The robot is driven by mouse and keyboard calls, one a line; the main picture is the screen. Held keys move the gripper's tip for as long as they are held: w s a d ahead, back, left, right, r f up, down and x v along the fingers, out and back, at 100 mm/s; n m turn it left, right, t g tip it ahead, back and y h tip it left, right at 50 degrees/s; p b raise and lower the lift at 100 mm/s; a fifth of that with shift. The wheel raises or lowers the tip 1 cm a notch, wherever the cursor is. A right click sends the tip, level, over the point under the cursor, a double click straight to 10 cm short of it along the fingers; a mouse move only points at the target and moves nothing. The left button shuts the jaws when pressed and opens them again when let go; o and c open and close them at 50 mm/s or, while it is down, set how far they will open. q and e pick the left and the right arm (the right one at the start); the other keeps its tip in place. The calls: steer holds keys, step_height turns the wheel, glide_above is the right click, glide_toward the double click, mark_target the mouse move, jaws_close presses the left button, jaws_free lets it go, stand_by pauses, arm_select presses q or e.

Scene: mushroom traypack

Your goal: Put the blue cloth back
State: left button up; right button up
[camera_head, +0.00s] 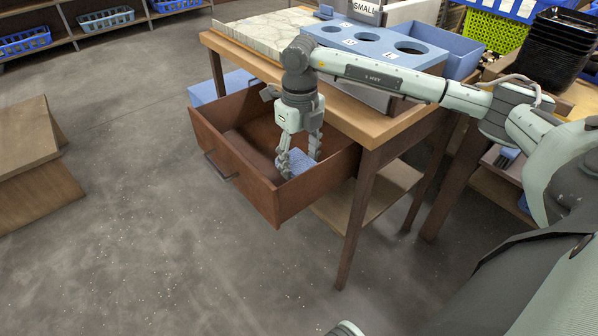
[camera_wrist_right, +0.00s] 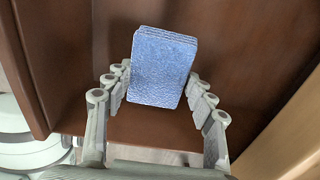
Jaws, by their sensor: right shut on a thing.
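The blue cloth (camera_head: 299,161) is a folded block low inside the open brown drawer (camera_head: 232,160). In the right wrist view the cloth (camera_wrist_right: 163,66) sits between the two fingers, above the drawer's brown floor (camera_wrist_right: 115,30). My right gripper (camera_head: 298,165) reaches down into the drawer and is shut on the cloth. The fingers also show on either side of it in the right wrist view (camera_wrist_right: 160,95). Whether the cloth touches the drawer floor I cannot tell. My left gripper is not in view.
The drawer is pulled out from a wooden table (camera_head: 372,125). On the table stands a blue board with round holes (camera_head: 375,42). A blue box (camera_head: 455,48) and black trays (camera_head: 560,50) are at the right. The grey floor (camera_head: 150,230) is clear in front.

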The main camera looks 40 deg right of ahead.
mark_target(299, 172)
steer(key=shift+f, duration=1.85)
steer(key=shift+f, duration=0.1)
steer(key=o, duration=0.7)
steer(key=shift+c, duration=0.2)
steer(key=o, duration=0.5)
steer(key=shift+c, duration=0.2)
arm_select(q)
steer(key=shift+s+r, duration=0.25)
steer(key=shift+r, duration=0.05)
